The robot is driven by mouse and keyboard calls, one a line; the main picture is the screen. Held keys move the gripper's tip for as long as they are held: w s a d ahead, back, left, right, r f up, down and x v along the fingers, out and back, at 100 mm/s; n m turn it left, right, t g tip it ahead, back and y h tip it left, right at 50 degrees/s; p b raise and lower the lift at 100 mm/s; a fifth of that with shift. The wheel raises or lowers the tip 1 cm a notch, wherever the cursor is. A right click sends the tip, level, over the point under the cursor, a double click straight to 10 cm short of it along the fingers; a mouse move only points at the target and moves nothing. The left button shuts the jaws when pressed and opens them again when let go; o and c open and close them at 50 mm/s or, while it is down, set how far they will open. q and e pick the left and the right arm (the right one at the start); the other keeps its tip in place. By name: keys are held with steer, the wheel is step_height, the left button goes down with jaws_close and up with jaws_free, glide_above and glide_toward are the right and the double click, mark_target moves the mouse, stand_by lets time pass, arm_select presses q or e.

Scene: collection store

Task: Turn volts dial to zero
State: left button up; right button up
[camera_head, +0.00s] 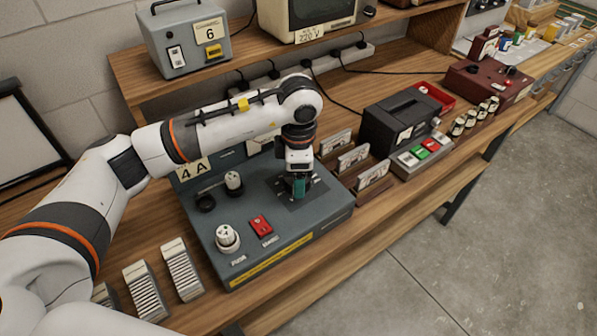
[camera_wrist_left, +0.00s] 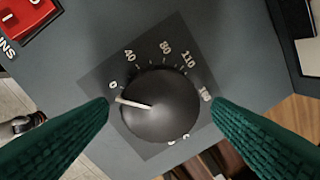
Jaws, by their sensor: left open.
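The volts dial (camera_wrist_left: 165,108) is a round dark knob on a dark square plate, marked from 0 through 40, 80 and 110 upward. Its white pointer points left, close to the 0 label. My left gripper (camera_wrist_left: 160,104) is open, with one green finger on each side of the dial; I cannot tell whether they touch it. In the head view my left gripper (camera_head: 299,187) points down over the right part of the grey console (camera_head: 282,239) and hides the dial. My right gripper is not in view.
A red switch (camera_head: 260,225) and a white knob (camera_head: 227,238) sit on the console left of my gripper. Card holders (camera_head: 354,158) and a black box (camera_head: 399,118) stand to its right. A wooden shelf (camera_head: 140,82) runs behind.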

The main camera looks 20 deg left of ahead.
arm_select(q)
step_height(320, 180, up, 11)
steer(key=b, duration=0.2)
steer(key=shift+s+d+r, duration=0.15)
steer(key=shift+s, duration=0.2)
